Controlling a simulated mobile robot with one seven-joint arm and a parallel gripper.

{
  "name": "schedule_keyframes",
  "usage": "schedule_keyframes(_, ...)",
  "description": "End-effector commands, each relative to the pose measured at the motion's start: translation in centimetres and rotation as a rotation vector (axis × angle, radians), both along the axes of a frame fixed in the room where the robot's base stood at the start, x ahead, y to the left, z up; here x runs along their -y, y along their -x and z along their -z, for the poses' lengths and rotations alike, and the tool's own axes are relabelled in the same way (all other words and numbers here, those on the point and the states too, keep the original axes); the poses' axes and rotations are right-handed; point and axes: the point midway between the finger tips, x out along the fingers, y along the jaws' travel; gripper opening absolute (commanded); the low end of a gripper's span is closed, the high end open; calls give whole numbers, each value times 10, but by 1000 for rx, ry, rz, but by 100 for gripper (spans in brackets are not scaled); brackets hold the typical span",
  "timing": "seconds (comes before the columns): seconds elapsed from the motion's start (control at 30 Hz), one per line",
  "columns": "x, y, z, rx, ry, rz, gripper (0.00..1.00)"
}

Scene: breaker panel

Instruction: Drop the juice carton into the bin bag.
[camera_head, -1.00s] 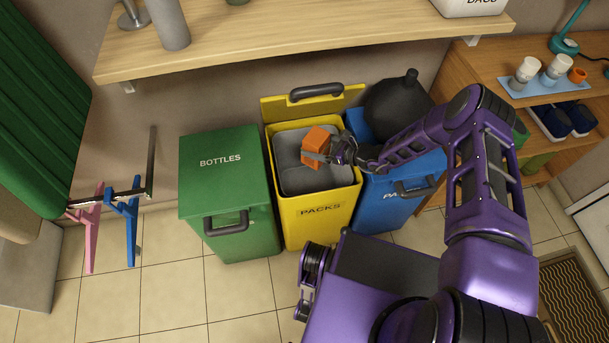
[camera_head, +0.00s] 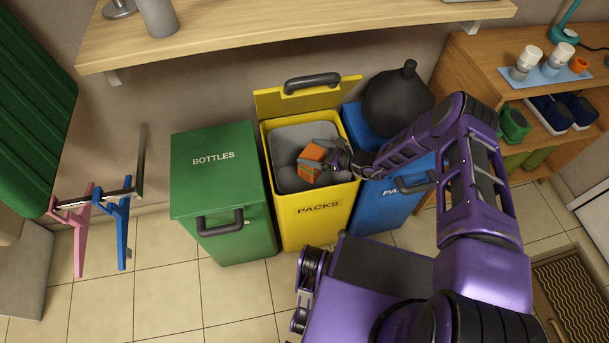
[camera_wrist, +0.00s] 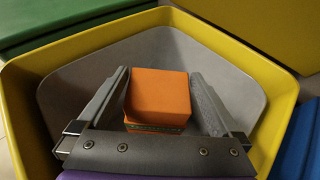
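The juice carton (camera_head: 312,154) is an orange block with a dark green band near one end, seen in the wrist view (camera_wrist: 160,95). It is between and just beyond the fingers of my gripper (camera_head: 314,156), within the mouth of the yellow bin (camera_head: 318,218). My gripper (camera_wrist: 160,85) is open, its grey fingers spread wide on both sides of the carton. Narrow gaps show beside the carton, so it looks free of the fingers. The grey bin bag (camera_head: 287,143) lines the yellow bin, marked PACKS. Its bottom is partly hidden behind the carton and gripper.
A green lidded bin (camera_head: 221,190) marked BOTTLES stands left of the yellow bin. The yellow lid (camera_head: 280,100) is raised at the back. A wooden shelf (camera_head: 300,30) hangs above.

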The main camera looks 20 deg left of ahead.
Motion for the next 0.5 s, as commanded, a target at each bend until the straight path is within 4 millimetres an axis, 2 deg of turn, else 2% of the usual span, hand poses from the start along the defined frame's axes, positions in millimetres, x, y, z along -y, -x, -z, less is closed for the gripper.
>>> schedule_keyframes(0.27, 4, 0, -2, 0, 1, 1, 100)
schedule_keyframes(0.37, 16, 2, -8, -1, 1, 4, 100)
schedule_keyframes(0.5, 43, 8, -20, -1, 1, 4, 100)
